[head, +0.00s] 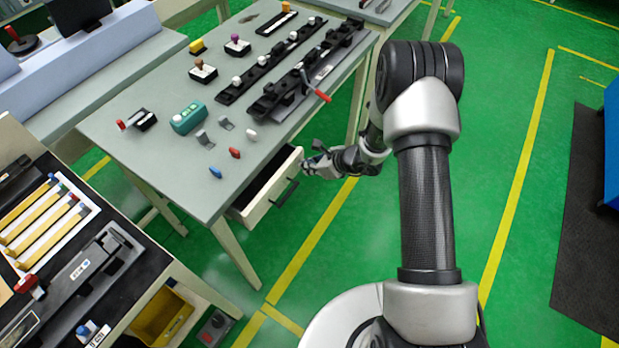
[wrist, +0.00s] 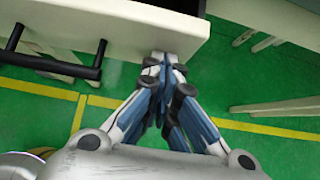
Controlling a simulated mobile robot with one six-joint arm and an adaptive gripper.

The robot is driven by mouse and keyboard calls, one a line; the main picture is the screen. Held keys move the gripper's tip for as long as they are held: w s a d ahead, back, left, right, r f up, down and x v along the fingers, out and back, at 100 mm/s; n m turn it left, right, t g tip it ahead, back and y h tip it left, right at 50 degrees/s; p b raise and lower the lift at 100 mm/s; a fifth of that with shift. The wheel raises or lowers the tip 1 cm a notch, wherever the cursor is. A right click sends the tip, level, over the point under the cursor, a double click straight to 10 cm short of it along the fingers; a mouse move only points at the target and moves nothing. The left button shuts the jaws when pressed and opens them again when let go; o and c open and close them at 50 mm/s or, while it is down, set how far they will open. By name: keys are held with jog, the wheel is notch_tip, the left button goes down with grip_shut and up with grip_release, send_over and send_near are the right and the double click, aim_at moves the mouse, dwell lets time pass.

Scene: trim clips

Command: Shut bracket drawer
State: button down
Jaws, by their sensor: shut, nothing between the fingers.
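The bracket drawer (head: 265,187) hangs under the grey-topped workbench (head: 170,165) and is pulled part way out. Its pale front carries a dark bar handle (head: 284,194). In the wrist view the drawer front (wrist: 120,30) spans the top, with its black handle (wrist: 58,64) at the left. My gripper (head: 308,163) is at the right end of the drawer front, beside the handle. In the wrist view my gripper (wrist: 162,62) is shut and empty, its tips at the lower edge of the front near its right end. Whether they touch it I cannot tell.
On the workbench stand black clip rails (head: 270,62), a teal device (head: 187,118) and several small coloured pieces. A second bench (head: 185,275) with yellow strips is at the lower left. The green floor (head: 330,270) in front of the drawer is clear.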

aim_at(293, 157)
jog(key=w+a+b, duration=0.1)
jog(key=w+a, duration=0.3)
jog(key=shift+a, duration=0.25)
jog(key=shift+r, duration=0.1)
